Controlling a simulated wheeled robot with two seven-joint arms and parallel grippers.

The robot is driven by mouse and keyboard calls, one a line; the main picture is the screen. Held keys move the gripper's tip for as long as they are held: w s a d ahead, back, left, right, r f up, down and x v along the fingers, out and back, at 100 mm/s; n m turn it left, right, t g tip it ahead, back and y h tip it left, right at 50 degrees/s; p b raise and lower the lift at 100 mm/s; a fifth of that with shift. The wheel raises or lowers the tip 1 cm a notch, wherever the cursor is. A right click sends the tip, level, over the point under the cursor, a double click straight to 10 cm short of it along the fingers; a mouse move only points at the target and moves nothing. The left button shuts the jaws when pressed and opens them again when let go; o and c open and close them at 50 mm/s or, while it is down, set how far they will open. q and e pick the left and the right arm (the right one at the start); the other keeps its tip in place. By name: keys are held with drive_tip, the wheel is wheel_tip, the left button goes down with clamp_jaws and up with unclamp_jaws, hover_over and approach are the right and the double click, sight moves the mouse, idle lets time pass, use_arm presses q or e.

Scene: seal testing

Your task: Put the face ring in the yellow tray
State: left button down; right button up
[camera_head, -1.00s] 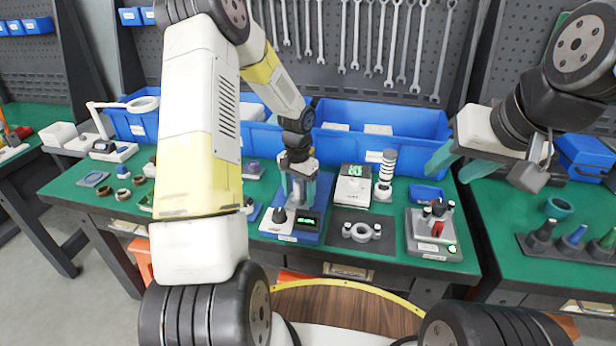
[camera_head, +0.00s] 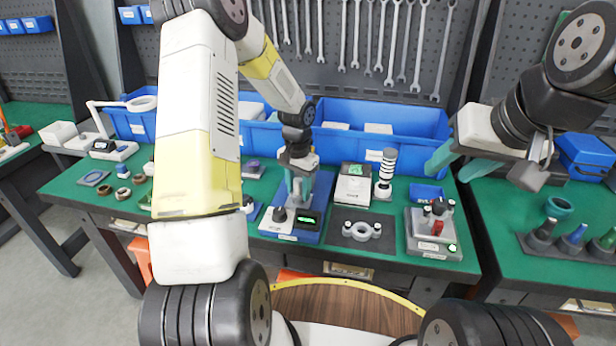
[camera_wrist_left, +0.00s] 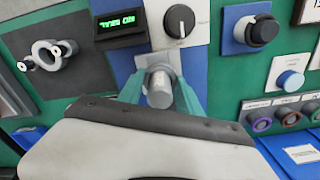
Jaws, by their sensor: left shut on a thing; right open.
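My left gripper (camera_head: 299,188) is over the blue test device (camera_head: 312,222) on the green bench. In the left wrist view its teal fingers (camera_wrist_left: 160,92) are shut on a grey metallic round part (camera_wrist_left: 160,76) at the device. I cannot tell whether this part is the face ring. My right gripper (camera_head: 454,166) is open and empty, above the bench's right side. No yellow tray shows clearly; my left arm hides part of the bench. A small yellow-green edge (camera_head: 146,201) shows beside that arm.
A grey ring with two lugs (camera_head: 361,231) lies on a dark plate right of the device. A white scale (camera_head: 353,186), a striped post (camera_head: 385,174) and a grey fixture (camera_head: 433,234) stand nearby. Blue bins (camera_head: 385,117) line the back. Brown rings (camera_head: 123,194) lie at left.

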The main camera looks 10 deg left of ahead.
use_arm(q)
drive_tip(key=shift+r, duration=4.65)
